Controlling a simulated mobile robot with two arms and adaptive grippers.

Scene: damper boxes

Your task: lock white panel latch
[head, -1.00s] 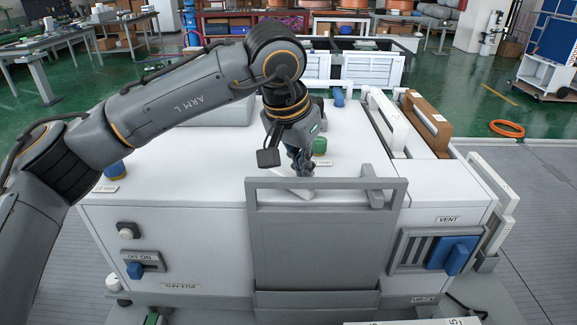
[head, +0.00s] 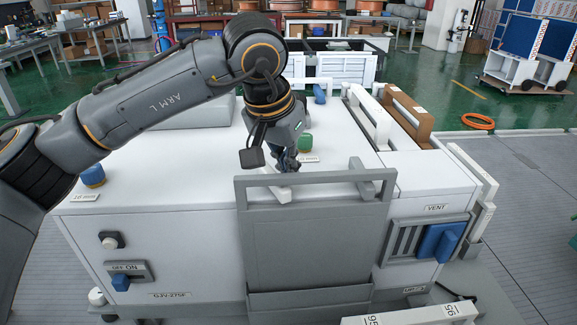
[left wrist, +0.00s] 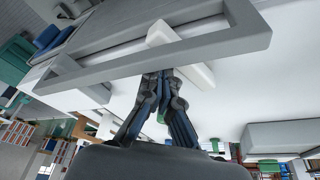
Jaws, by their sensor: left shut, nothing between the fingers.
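A grey panel (head: 311,235) with an open handle frame stands upright at the front of a white box (head: 165,235). A short white bar (head: 283,196), seemingly the latch, lies at an angle behind the frame's top bar and is partly hidden by it. In the left wrist view, the white bar (left wrist: 190,62) passes under the frame (left wrist: 140,58), close to the fingertips. My left gripper (head: 289,165) is shut and empty, pointing down just behind the bar. Whether it touches the bar cannot be told. My right gripper is not in view.
A green knob (head: 305,143) stands just behind my left gripper. A grey bracket (head: 361,178) rises at the panel's right. A blue vent slider (head: 442,242), an OFF/ON switch (head: 122,280) and a blue knob (head: 92,175) are farther away. The box top's middle right is clear.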

